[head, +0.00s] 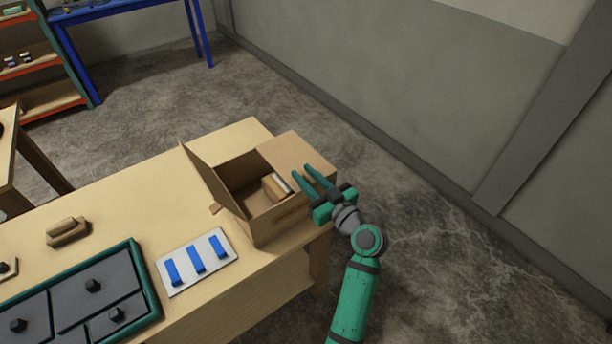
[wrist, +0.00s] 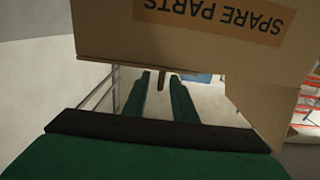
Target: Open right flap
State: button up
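An open-topped cardboard box (head: 275,222) stands at the right end of the wooden table. Its left flap (head: 207,178) is raised and leans outward. Its right flap (head: 298,150) looks about level on the right side; I cannot tell whether it covers part of the box. My gripper (head: 302,169) is at the right front of the box, its fingers overlapping the right flap in the head view; contact is unclear. In the wrist view its fingers (wrist: 158,73) are apart with nothing visibly held, below the cardboard face with the SPARE PARTS label (wrist: 210,18).
A tan block (head: 275,187) lies inside the box. On the table (head: 140,185) are a panel with blue strips (head: 197,261), a dark green-edged console (head: 95,290) and a wooden block (head: 67,231). Free floor lies right of the table.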

grip_shut()
dwell(1.2)
jog(key=shift+d, duration=0.15)
